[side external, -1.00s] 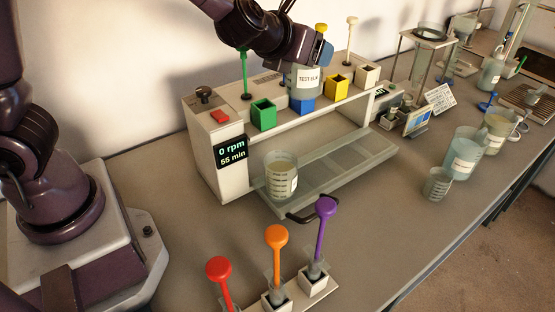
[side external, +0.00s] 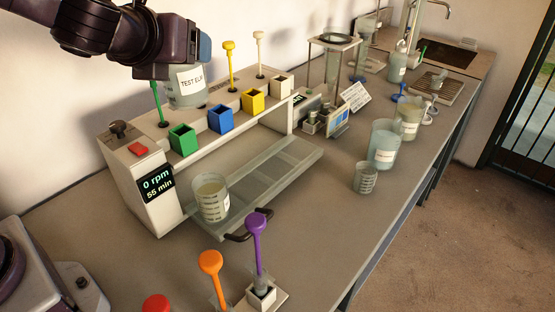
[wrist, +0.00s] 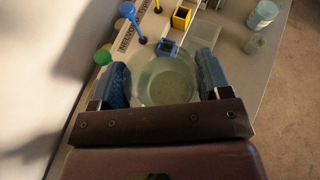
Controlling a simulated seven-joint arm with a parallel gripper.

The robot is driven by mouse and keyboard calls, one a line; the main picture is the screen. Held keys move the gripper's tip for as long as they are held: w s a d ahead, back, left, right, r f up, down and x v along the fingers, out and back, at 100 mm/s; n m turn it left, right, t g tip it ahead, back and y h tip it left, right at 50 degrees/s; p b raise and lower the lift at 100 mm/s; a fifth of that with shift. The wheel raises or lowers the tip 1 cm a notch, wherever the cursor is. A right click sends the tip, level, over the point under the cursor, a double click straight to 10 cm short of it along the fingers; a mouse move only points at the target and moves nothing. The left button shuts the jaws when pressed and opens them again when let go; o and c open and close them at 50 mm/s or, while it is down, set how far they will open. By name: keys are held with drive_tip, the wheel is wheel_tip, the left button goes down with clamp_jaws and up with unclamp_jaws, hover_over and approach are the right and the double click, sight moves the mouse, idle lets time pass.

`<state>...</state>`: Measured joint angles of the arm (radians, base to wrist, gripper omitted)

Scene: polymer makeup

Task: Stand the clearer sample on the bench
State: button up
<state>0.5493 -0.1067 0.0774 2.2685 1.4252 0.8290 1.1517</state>
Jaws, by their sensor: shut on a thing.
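My gripper (side external: 190,58) is shut on a clear, pale green beaker (side external: 186,90) with a white label reading "TEST EL…", the rest cut off. It holds the beaker upright, above the top rear of the stirring machine (side external: 135,180) near the green paddle. In the wrist view the blue fingers of my gripper (wrist: 163,78) sit either side of the beaker (wrist: 165,85). A second beaker (side external: 210,200), with cloudy cream liquid, stands on the machine's front shelf (side external: 270,170). The bench (side external: 310,235) is grey.
Green (side external: 183,138), blue (side external: 220,119), yellow (side external: 253,100) and white (side external: 281,86) blocks line the machine's front. Yellow (side external: 230,65) and white (side external: 260,60) paddles rise behind. Purple (side external: 256,225) and orange (side external: 210,264) paddles stand in front. Bench right of the shelf is clear; several beakers (side external: 384,145) stand beyond.

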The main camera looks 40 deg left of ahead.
drive_tip(key=s+d+n+g+y, duration=0.2)
drive_tip(key=s+d, duration=0.1)
drive_tip(key=s, duration=0.4)
drive_tip(key=shift+w+a+f, duration=0.1)
drive_tip(key=shift+f, duration=7.5)
drive_tip(key=shift+w+a+f, duration=0.1)
drive_tip(key=shift+f, duration=7.45)
drive_tip(key=o, duration=1)
drive_tip(key=shift+f, duration=0.15)
